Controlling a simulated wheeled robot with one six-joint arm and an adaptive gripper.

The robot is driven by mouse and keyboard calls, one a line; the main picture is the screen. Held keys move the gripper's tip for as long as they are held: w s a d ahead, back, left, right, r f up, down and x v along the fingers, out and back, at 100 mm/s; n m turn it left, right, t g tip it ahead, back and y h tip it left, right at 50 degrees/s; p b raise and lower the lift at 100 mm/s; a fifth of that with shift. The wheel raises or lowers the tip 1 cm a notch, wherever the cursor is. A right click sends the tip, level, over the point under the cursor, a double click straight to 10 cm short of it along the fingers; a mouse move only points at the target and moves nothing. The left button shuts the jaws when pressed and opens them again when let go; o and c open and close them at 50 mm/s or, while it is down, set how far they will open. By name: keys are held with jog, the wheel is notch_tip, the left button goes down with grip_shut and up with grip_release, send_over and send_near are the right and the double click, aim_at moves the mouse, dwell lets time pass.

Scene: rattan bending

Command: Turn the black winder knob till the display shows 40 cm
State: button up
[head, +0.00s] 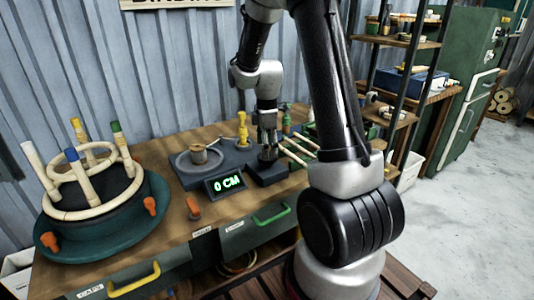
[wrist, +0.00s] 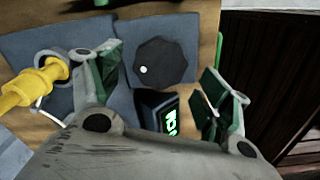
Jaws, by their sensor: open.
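The black winder knob (wrist: 165,58) is a dark many-sided disc with a white dot near its lower-left edge in the wrist view. In the head view the knob (head: 268,154) is mostly hidden beneath my gripper (head: 267,138). The display (head: 225,184) reads 0 CM in green, on the bench to the left of and in front of the knob. It also shows partly in the wrist view (wrist: 169,118). My gripper (wrist: 160,68) is open above the knob, with one green-padded finger on either side; I cannot tell whether they touch it.
A round jig with rattan rings and pegs (head: 92,182) fills the bench's left. Pale rods (head: 298,150) lie right of the knob.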

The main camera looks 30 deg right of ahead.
jog(key=shift+f, duration=1.45)
jog(key=c, duration=1)
jog(key=shift+m, duration=0.4)
